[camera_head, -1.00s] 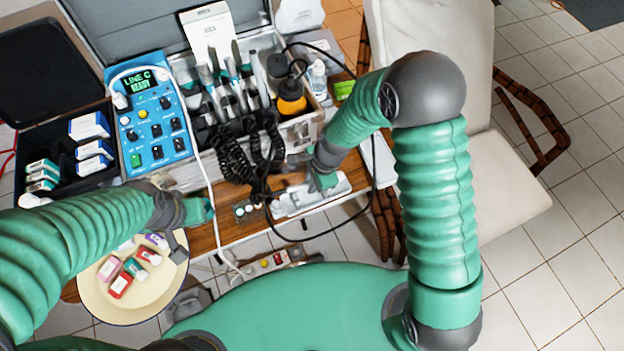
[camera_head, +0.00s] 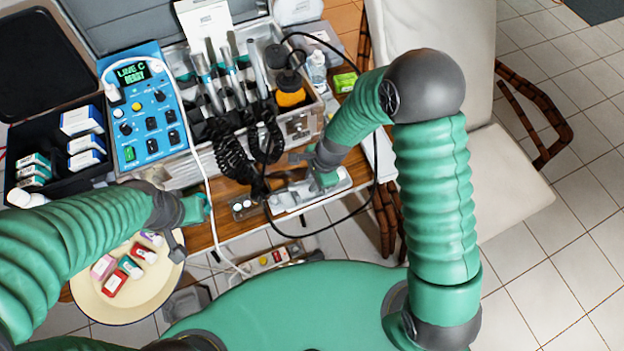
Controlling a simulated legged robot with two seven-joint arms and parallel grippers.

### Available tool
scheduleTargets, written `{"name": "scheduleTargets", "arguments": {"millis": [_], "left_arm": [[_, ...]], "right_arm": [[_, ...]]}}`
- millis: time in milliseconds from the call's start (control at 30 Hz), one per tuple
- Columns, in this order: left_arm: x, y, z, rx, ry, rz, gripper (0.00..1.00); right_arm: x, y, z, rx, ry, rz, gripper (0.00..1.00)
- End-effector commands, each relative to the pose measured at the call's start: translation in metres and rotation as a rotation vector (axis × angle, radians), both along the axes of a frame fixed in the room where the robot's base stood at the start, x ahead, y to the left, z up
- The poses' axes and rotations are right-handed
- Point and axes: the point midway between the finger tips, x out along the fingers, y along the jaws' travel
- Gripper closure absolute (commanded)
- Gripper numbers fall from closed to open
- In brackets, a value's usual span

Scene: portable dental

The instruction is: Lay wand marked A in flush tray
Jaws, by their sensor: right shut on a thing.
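My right gripper (camera_head: 290,178) is low over the white flush tray (camera_head: 336,190) at the table's front edge. It is shut on what looks like a corded wand, mostly hidden by the gripper; no letter on it is readable. A black cord runs to that spot. Several other silver and teal wands (camera_head: 232,78) stand in the open metal case, with coiled black cords hanging at its front. My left gripper (camera_head: 196,209) hangs near the table's front edge above the round cream plate, and its jaw opening is unclear.
A black case with boxes (camera_head: 85,140) is at left. The cream plate (camera_head: 120,308) carries small coloured boxes. A beige chair (camera_head: 500,180) stands at right.

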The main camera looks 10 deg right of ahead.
Motion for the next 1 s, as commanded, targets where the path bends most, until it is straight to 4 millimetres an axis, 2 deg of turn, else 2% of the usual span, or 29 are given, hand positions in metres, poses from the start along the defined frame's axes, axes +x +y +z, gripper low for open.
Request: {"name": "scheduleTargets", "arguments": {"millis": [467,767,1000], "left_arm": [[0.000,0.000,0.002,0.000,0.000,0.000,1.00],[0.000,0.000,-0.007,0.000,0.000,0.000,1.00],[0.000,0.000,-0.006,0.000,0.000,0.000,1.00]], "right_arm": [[-0.001,0.003,-0.003,0.000,0.001,0.001,1.00],[0.000,0.001,-0.017,0.000,0.000,0.001,1.00],[0.000,0.001,-0.018,0.000,0.001,0.001,1.00]]}}
